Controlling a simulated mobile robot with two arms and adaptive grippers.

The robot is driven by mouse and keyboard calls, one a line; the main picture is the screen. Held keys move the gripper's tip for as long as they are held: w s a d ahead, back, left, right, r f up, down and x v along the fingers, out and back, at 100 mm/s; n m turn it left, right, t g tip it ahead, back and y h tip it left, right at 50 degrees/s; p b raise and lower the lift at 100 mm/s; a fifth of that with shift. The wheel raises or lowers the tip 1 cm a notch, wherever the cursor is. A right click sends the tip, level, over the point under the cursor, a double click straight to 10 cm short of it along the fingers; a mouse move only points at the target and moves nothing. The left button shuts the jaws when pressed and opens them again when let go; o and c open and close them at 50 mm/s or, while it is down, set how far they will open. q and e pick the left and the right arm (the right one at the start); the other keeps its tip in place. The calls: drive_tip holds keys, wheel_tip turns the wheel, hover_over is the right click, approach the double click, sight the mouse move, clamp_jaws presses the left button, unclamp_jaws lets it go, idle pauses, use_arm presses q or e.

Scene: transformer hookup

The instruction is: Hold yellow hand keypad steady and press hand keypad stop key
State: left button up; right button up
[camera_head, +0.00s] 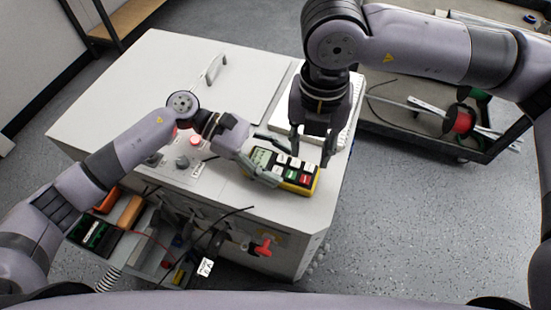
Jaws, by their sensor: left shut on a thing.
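The yellow hand keypad (315,184) lies on or just above the top of the white cabinet, near its right end. It has a dark face with a small display, several pale keys, a red key (291,174) and a green key (304,179). I cannot read the key labels. My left gripper (268,160) is shut on the keypad's left end and covers part of it. My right gripper (312,148) points down just beyond the keypad's far right side. Its two fingers are apart with nothing visible between them.
The white cabinet (130,90) fills the middle, with a handle on top. A white pad (345,125) lies behind my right gripper. A red button (195,140) stands near my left wrist. A dark cart (400,130) with a red reel is at right. Tools and cables sit at front left.

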use_arm(q)
drive_tip(key=c, duration=0.4)
use_arm(e)
clamp_jaws()
idle(1.3)
